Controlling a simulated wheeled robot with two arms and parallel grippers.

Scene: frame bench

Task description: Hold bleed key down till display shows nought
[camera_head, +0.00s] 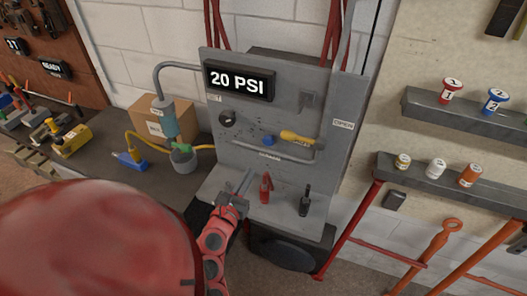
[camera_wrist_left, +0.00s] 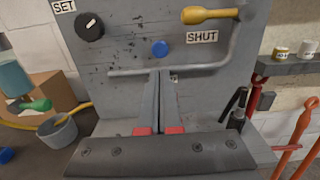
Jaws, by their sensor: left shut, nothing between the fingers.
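The display (camera_head: 238,81) on the grey panel reads "20 PSI". A round blue key (camera_head: 269,140) sits on the panel face, and I take it as the bleed key; it also shows in the wrist view (camera_wrist_left: 160,48). A small label below it is too small to read. My left gripper (camera_head: 247,178) is shut and empty, pointing at the panel. In the wrist view its fingertips (camera_wrist_left: 160,76) are below the blue key and apart from it in the picture. My right gripper is not in view.
A grey pipe (camera_wrist_left: 215,62) runs under the blue key. A yellow lever (camera_head: 298,137) points to the side at the SHUT label. A dark SET knob (camera_head: 227,118) is at left. Red (camera_head: 265,188) and black (camera_head: 305,201) upright tools stand on the ledge.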

